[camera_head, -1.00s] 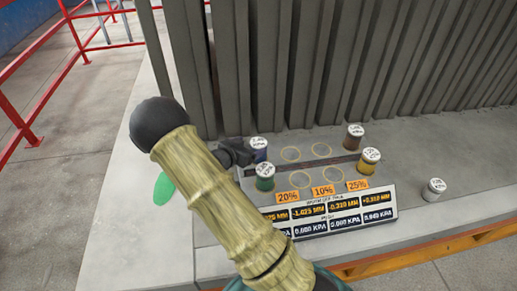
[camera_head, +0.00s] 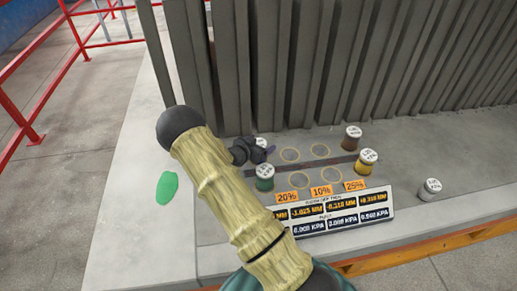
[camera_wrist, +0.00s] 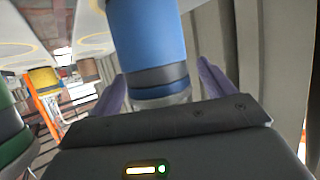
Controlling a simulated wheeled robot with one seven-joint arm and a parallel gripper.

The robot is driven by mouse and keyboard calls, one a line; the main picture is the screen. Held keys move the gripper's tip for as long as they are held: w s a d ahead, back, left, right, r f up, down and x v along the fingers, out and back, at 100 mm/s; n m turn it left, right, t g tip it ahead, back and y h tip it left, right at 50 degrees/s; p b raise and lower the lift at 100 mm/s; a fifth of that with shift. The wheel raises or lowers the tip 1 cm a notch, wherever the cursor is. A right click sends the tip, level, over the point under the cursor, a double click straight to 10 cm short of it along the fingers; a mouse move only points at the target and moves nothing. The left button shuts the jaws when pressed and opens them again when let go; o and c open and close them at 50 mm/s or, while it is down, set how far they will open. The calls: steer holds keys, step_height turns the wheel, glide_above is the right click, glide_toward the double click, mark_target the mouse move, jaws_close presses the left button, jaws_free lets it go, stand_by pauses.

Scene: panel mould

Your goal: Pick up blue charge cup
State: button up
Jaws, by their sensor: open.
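The blue charge cup (camera_wrist: 148,40) fills the top middle of the wrist view, with a dark band and a clear part at its lower end in the picture. The purple fingers of my gripper (camera_wrist: 161,72) stand open on either side of it. I cannot tell whether either finger touches it. In the head view my gripper (camera_head: 266,151) covers most of the cup, and only its white lid (camera_head: 261,142) shows clearly.
A green cup (camera_head: 265,178) stands close in front of the blue one. A yellow cup (camera_head: 366,161), a brown cup (camera_head: 351,137) and a grey cup (camera_head: 432,189) stand to the right. Grey panels (camera_head: 330,75) rise behind. A display board (camera_head: 335,215) is in front.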

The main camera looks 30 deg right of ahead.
steer(key=shift+w+d+f, duration=0.2)
steer(key=shift+d, duration=0.2)
steer(key=c, duration=1.3)
steer(key=shift+c, duration=0.2)
steer(key=shift+r, duration=0.15)
step_height(320, 180, up, 10)
steer(key=b, duration=0.2)
steer(key=shift+b, duration=0.3)
